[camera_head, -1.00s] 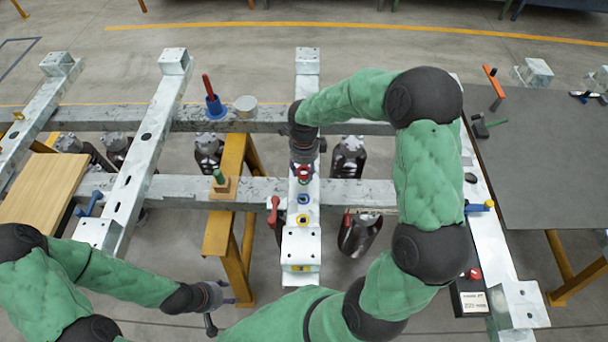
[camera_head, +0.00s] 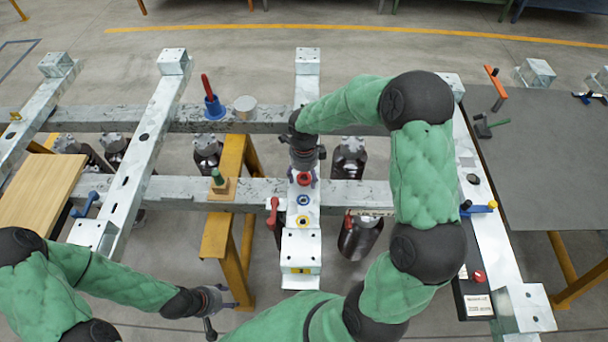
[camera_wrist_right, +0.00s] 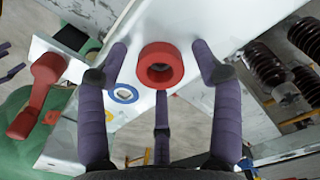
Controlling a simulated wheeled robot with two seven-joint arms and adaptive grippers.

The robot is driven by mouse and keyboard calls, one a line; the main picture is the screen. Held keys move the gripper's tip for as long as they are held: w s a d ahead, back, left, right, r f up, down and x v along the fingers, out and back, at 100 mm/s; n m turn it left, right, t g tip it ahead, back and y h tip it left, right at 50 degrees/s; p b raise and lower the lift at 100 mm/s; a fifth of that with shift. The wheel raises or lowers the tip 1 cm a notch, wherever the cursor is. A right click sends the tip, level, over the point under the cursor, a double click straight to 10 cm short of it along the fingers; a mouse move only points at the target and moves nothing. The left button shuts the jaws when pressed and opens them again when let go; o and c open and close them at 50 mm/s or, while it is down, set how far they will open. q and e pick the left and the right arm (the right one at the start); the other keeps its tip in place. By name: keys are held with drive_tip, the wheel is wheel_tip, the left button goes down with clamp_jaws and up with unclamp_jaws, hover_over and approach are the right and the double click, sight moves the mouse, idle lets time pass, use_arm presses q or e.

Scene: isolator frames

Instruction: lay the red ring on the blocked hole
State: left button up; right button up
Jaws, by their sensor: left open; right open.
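The red ring (camera_head: 304,179) is on the middle pale cross beam (camera_head: 304,245), at the far end of a row with a blue ring (camera_head: 303,200) and a yellow ring (camera_head: 303,220). My right gripper (camera_head: 303,174) is open above it, with fingers spread to either side. In the right wrist view the red ring (camera_wrist_right: 160,66) sits between the open fingers, apart from them, with a dark hole in its centre. The blue ring (camera_wrist_right: 124,94) lies flat nearby. I cannot tell which hole is blocked. My left gripper (camera_head: 222,302) is open and empty at lower left.
A red handle (camera_head: 273,213) stands beside the middle beam. A blue holder with a red stick (camera_head: 213,103) and a grey cylinder (camera_head: 245,106) stand on the far rail. Dark insulators (camera_head: 359,235) are below. A wooden board (camera_head: 40,190) lies left, a grey table (camera_head: 545,150) right.

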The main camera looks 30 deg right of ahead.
sight(304, 177)
drive_tip(key=shift+r, duration=0.1)
wheel_tip(304, 177, up, 12)
drive_tip(key=p, duration=0.4)
drive_tip(key=shift+a, duration=0.1)
idle(0.5)
